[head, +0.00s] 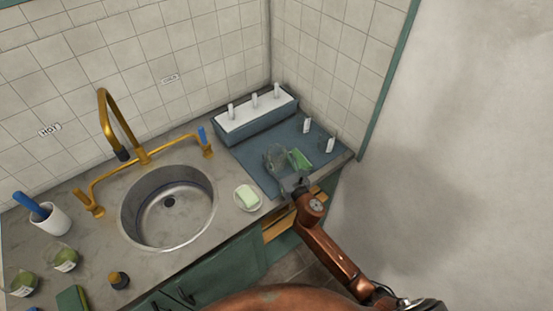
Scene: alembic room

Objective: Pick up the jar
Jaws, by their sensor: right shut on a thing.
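A clear glass jar (276,155) shows at the blue-grey mat on the right part of the counter. My right gripper (291,179) reaches in from the lower right and is shut on the jar at its near side. The fingertips are small and partly hidden, and I cannot tell whether the jar touches the mat or is just above it. My left gripper is not in view.
A green item (300,159) lies right beside the jar. A rack with white pegs (256,114) stands behind the mat (250,160). A soap dish (247,197), sink (168,207) and brass tap (107,125) are left.

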